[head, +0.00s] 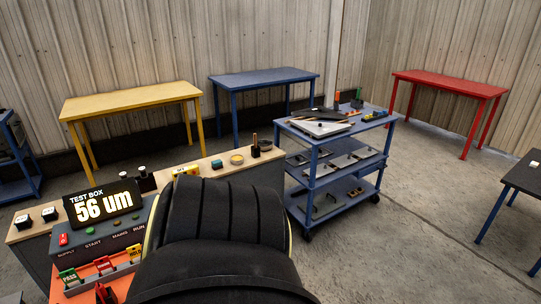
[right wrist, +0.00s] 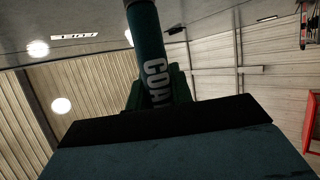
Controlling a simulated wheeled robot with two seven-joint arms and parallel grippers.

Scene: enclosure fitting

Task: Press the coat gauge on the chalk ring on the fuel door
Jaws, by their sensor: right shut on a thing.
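The coat gauge (right wrist: 150,50) is a dark teal cylinder with white lettering, partly readable as "COA". It stands up the middle of the right wrist view, and its far end runs out of the top of the picture. My right gripper (right wrist: 157,98) is shut on it; dark parts hide the gauge's lower end. I cannot make out the fuel door or the chalk ring in either view. In the head view a large black ribbed arm part of mine covers the lower middle and hides what is behind it. My left gripper is not in view.
The test box display (head: 104,206) reads "56 um" on a bench (head: 215,172) at left. A blue cart (head: 310,128) with tools stands right of the bench. Yellow (head: 130,100), blue (head: 262,76) and red (head: 450,82) tables stand behind.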

